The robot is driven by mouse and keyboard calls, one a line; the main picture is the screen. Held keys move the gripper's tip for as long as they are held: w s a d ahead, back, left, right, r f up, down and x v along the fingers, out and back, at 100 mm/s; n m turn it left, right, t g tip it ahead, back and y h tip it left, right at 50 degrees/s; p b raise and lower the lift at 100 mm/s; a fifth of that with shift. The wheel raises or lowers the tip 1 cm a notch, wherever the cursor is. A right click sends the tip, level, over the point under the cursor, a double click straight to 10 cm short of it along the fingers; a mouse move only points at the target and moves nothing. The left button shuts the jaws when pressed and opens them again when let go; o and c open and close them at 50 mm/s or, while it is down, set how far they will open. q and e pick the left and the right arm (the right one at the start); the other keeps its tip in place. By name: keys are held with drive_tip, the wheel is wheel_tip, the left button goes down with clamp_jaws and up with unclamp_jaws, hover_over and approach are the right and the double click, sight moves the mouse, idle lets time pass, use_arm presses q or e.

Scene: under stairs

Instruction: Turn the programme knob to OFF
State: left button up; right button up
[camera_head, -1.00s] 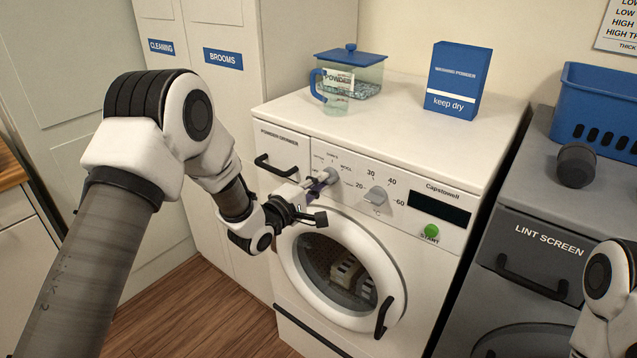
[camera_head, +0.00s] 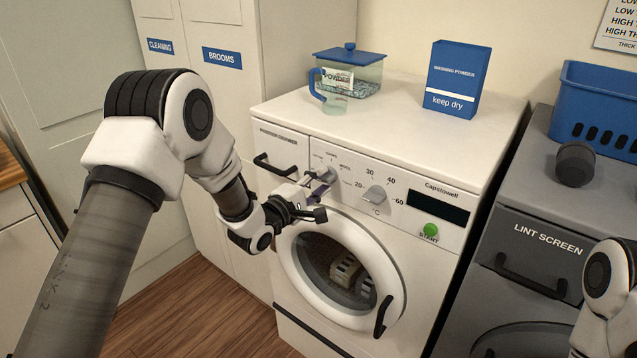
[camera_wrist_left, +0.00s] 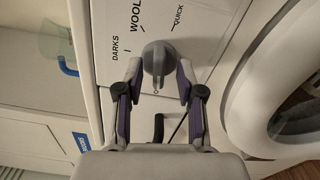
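The programme knob (camera_head: 325,175) is a grey round knob on the washing machine's white front panel (camera_head: 345,160). In the left wrist view the knob (camera_wrist_left: 157,60) has its raised grip bar running roughly up and down the picture. DARKS, WOOL and QUICK are printed around it; the OFF mark cannot be read. My left gripper (camera_head: 316,198) is just in front of and below the knob. In the wrist view its two fingers (camera_wrist_left: 160,78) stand apart on either side of the knob's lower part, with gaps showing. My right gripper is out of view.
A second knob (camera_head: 375,195) with temperature marks and a green START button (camera_head: 431,230) sit to the right. The drawer handle (camera_head: 275,166) is close to the left gripper. The round door (camera_head: 390,265) is below. A jug (camera_head: 334,98) and powder box (camera_head: 456,80) stand on top.

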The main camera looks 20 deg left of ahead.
use_arm(q)
drive_tip(key=v, duration=1.2)
